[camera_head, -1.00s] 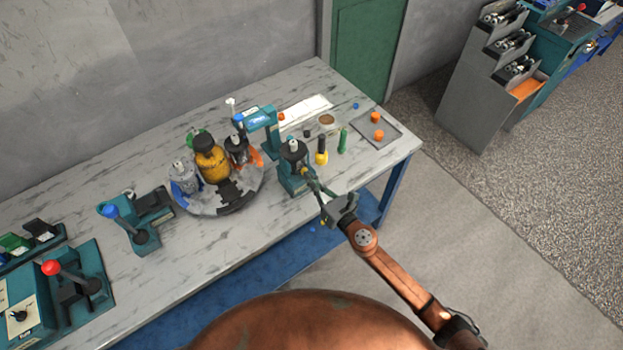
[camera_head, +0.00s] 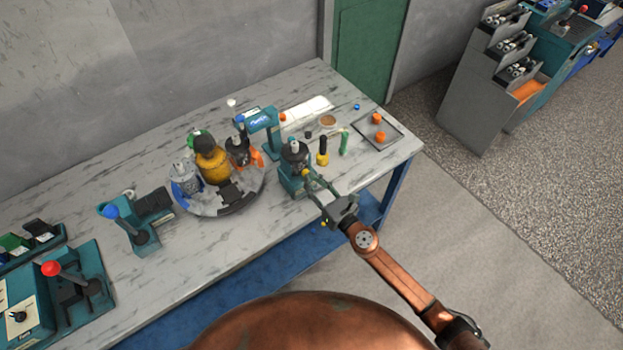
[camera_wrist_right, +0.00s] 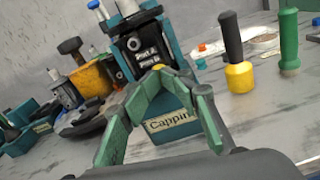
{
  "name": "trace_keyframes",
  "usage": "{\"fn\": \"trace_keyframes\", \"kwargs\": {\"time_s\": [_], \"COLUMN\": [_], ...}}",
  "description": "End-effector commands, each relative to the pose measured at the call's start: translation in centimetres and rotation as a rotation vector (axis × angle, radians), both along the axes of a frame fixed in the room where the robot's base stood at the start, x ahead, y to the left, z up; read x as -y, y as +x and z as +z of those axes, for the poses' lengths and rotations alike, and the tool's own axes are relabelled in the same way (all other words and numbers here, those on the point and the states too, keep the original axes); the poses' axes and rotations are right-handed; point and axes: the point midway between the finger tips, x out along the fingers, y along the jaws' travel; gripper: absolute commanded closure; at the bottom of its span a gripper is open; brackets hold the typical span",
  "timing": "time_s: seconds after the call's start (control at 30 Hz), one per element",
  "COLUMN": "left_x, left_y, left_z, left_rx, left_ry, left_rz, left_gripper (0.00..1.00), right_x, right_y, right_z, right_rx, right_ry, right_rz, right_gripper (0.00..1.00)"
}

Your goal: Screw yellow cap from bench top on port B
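The hydraulic motor (camera_head: 296,152), a dark block, stands upright on the teal capping stand (camera_head: 289,186). In the right wrist view the motor (camera_wrist_right: 138,44) carries "Port A" and "Port B" labels, and the stand (camera_wrist_right: 178,122) reads "Capping". My right gripper (camera_head: 308,175) is at the motor's near side. In the right wrist view its green fingertips (camera_wrist_right: 157,70) meet on the small yellow cap (camera_wrist_right: 158,67), in front of the motor's lower face by the labels. The fingers hide the port, so I cannot tell how deep the cap sits. My left gripper is not in view.
Right of the stand are a yellow-and-black tool (camera_head: 322,152) and a green-handled tool (camera_head: 344,143). A grey tray (camera_head: 389,137) holds orange caps. A round turntable (camera_head: 235,203) with several motors is to the left. The bench's front right is clear.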

Motion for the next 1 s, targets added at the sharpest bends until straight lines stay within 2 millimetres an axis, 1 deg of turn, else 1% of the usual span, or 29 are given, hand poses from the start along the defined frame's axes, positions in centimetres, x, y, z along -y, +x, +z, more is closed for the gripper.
{"fn": "trace_keyframes", "kwargs": {"time_s": [0.07,0.13,0.2,0.3,0.4,0.5,0.7,1.0], "left_x": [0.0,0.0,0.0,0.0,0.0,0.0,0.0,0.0], "left_y": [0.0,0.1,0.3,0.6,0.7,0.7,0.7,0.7], "left_z": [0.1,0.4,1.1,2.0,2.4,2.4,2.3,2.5], "left_rx": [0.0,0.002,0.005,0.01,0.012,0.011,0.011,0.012], "left_ry": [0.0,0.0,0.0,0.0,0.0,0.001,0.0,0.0], "left_rz": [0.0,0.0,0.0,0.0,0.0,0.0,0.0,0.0], "left_gripper": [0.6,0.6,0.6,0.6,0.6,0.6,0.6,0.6], "right_x": [0.0,0.0,0.0,-0.1,-0.1,-0.2,-0.2,-0.1], "right_y": [0.0,0.0,0.0,-0.1,-0.1,-0.1,-0.2,-0.1], "right_z": [0.0,0.0,0.2,0.2,0.0,-0.2,-0.3,0.1], "right_rx": [0.067,0.173,0.288,0.425,0.5,0.52,0.517,0.516], "right_ry": [-0.094,-0.241,-0.399,-0.585,-0.69,-0.716,-0.711,-0.708], "right_rz": [0.001,0.002,0.001,0.0,0.0,0.001,0.001,0.0], "right_gripper": [0.75,0.75,0.75,0.75,0.75,0.75,0.75,0.75]}}
